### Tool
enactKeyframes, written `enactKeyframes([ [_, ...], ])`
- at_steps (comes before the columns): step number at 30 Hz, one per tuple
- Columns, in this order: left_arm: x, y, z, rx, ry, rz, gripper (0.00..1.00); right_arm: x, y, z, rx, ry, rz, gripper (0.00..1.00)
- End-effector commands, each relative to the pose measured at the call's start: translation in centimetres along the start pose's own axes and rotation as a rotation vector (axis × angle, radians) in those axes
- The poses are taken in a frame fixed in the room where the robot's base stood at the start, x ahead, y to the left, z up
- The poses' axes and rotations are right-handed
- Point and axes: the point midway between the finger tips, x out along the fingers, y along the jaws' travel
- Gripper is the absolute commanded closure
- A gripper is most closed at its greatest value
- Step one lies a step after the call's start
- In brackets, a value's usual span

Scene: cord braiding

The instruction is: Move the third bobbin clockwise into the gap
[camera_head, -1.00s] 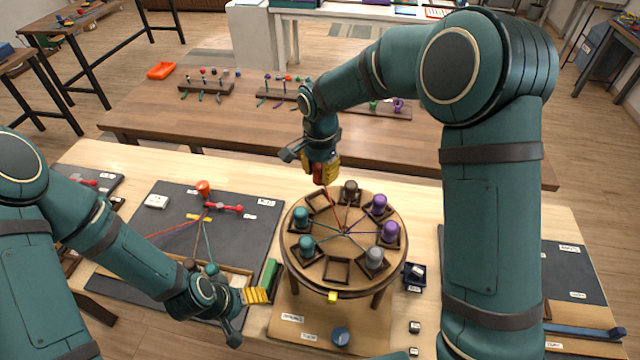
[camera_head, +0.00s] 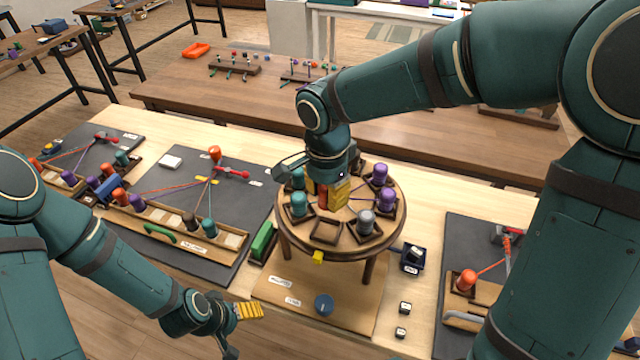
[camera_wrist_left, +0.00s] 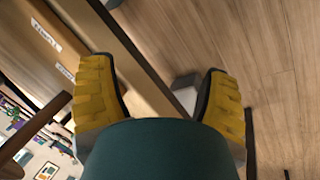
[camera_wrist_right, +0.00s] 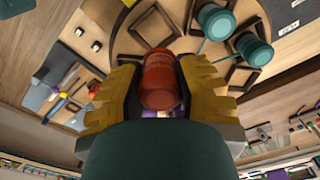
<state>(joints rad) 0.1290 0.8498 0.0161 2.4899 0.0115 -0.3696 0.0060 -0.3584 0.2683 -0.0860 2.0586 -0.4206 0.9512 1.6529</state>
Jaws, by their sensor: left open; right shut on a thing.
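The round wooden braiding disc (camera_head: 290,240) carries bobbins in square frames. Two teal bobbins (camera_head: 298,204) stand at its left, two purple bobbins (camera_head: 386,200) at its right and a grey bobbin (camera_head: 366,221) at front right. The front frame (camera_head: 326,230) is empty. My right gripper (camera_head: 333,198) is shut on a red bobbin (camera_wrist_right: 162,80), held over the disc behind the empty frame. The right wrist view shows an empty frame (camera_wrist_right: 152,28) just past the red bobbin, beside teal bobbins (camera_wrist_right: 250,47). My left gripper (camera_head: 250,311) is open and empty, off the table's front. The disc's back is hidden.
A small yellow block (camera_head: 318,257) sits at the disc's front rim. A green block (camera_head: 262,242) lies left of the disc. A blue round knob (camera_head: 323,304) and a dark box (camera_head: 411,257) are near the stand. A bobbin rack (camera_head: 150,216) lies left.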

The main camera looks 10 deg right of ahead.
Motion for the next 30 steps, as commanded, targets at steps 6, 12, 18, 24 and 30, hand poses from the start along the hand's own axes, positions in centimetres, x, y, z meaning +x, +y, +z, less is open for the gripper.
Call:
enactKeyframes([
  [6, 0.6, -0.2, 0.1, 0.001, 0.000, -0.001, 0.23, 0.3, 0.7, 0.2, 0.010, 0.003, -0.001, 1.00],
  [12, 1.0, -0.3, 0.3, 0.002, -0.004, 0.000, 0.23, 1.0, 0.7, 0.3, 0.010, 0.003, -0.001, 1.00],
  [18, 1.8, -0.7, 0.7, 0.005, -0.013, 0.001, 0.23, 2.3, 0.7, 0.3, 0.009, 0.003, -0.001, 1.00],
  [24, 2.8, -1.0, 1.2, 0.008, -0.022, 0.002, 0.23, 3.7, 0.7, 0.3, 0.009, 0.004, 0.000, 1.00],
  [30, 3.7, -1.4, 1.6, 0.010, -0.031, 0.003, 0.23, 5.2, 0.7, 0.3, 0.009, 0.003, 0.000, 1.00],
])
